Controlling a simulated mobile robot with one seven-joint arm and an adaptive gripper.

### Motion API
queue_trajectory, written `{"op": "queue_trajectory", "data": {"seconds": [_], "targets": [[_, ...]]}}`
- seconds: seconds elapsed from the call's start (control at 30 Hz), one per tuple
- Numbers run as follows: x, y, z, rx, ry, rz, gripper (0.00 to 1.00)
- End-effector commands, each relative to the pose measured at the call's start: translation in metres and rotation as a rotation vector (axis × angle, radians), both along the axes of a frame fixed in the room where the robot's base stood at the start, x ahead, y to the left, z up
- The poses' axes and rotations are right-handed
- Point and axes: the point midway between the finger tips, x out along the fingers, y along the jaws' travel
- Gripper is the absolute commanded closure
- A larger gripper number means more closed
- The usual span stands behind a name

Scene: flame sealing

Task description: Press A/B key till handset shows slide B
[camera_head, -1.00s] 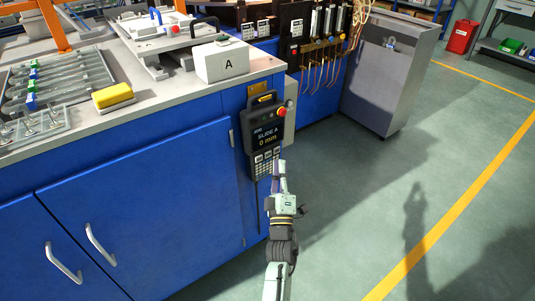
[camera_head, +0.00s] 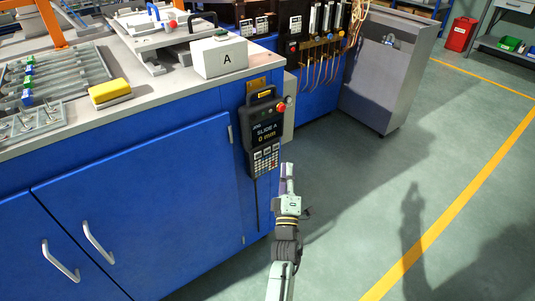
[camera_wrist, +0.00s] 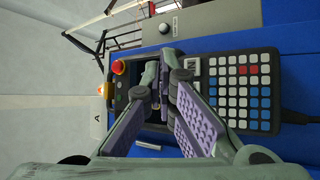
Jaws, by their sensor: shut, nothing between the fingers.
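The black handset (camera_head: 256,141) hangs upright on the end of the blue cabinet; its screen (camera_head: 266,133) reads "SLIDE A" and "0 mm". Below the screen is the keypad (camera_head: 266,159); I cannot make out which key is A/B. In the wrist view the handset lies sideways, with its keypad (camera_wrist: 240,90) in plain sight right of my fingers. My gripper (camera_head: 288,167) is shut and empty, just right of the keypad's lower edge in the head view. In the wrist view my gripper (camera_wrist: 157,75) covers most of the screen. I see no clear contact with a key.
A red stop knob (camera_head: 281,106) sits at the handset's upper right. A white box marked A (camera_head: 222,60) and a yellow sponge-like block (camera_head: 110,92) stand on the bench. A grey cabinet (camera_head: 383,75) stands behind. The floor on the right is clear.

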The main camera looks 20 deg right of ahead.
Motion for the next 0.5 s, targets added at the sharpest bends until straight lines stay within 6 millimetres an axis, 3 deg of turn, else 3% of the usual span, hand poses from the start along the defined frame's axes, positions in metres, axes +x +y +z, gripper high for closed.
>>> {"op": "queue_trajectory", "data": {"seconds": [0.2, 0.5], "targets": [[0.032, 0.012, -0.004, 0.001, -0.003, 0.002, 1.0], [0.053, 0.019, -0.003, 0.0, -0.002, 0.0, 1.0]]}}
